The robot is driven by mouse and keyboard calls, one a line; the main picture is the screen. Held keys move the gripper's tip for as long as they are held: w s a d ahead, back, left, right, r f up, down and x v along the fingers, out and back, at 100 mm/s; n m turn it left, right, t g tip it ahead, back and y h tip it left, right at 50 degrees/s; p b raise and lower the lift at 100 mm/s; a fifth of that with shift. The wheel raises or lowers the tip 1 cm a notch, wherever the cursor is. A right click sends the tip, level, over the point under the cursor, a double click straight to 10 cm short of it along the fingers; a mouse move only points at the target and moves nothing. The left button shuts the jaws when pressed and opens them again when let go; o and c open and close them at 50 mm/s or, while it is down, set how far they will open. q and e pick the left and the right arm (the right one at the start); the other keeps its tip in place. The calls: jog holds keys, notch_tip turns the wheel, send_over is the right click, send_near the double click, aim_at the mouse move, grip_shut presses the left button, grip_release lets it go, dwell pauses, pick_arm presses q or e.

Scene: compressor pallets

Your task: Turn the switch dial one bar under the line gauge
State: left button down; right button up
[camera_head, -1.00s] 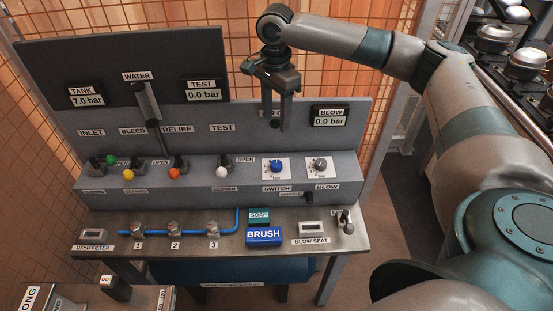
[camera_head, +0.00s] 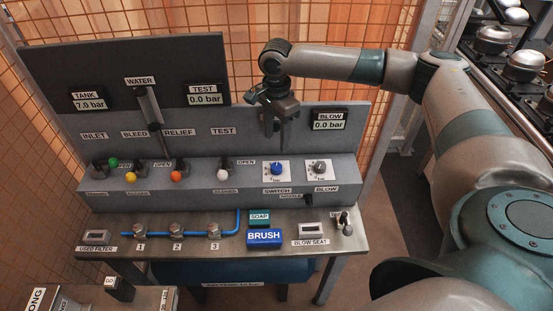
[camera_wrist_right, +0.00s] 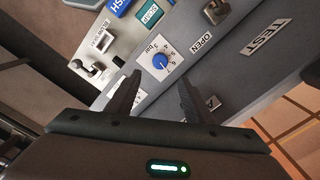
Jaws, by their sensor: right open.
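The blue switch dial (camera_head: 277,168) sits on a white scale plate on the panel's sloped front, above the SWITCH label (camera_head: 277,191). In the right wrist view the dial (camera_wrist_right: 160,61) shows beyond the fingertips, with a bar scale around it. My right gripper (camera_head: 272,132) is above and behind the dial, pointing down, apart from it. Its two fingers (camera_wrist_right: 155,90) are spread with nothing between them. The TANK gauge (camera_head: 89,100) reads 7.0 bar. The TEST gauge (camera_head: 207,95) and BLOW gauge (camera_head: 329,121) read 0.0 bar. My left gripper is out of view.
A grey BLOW dial (camera_head: 319,168) is right of the blue one. A white-knobbed TEST lever (camera_head: 223,174) stands to its left. A blue BRUSH block (camera_head: 264,237), SOAP block (camera_head: 259,217) and blow seat (camera_head: 312,229) lie on the bench below.

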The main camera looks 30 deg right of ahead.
aim_at(277, 166)
notch_tip(277, 166, down, 10)
jog(key=p, duration=0.3)
jog(key=shift+r, duration=0.1)
jog(key=shift+f, duration=0.75)
jog(key=c, duration=1.1)
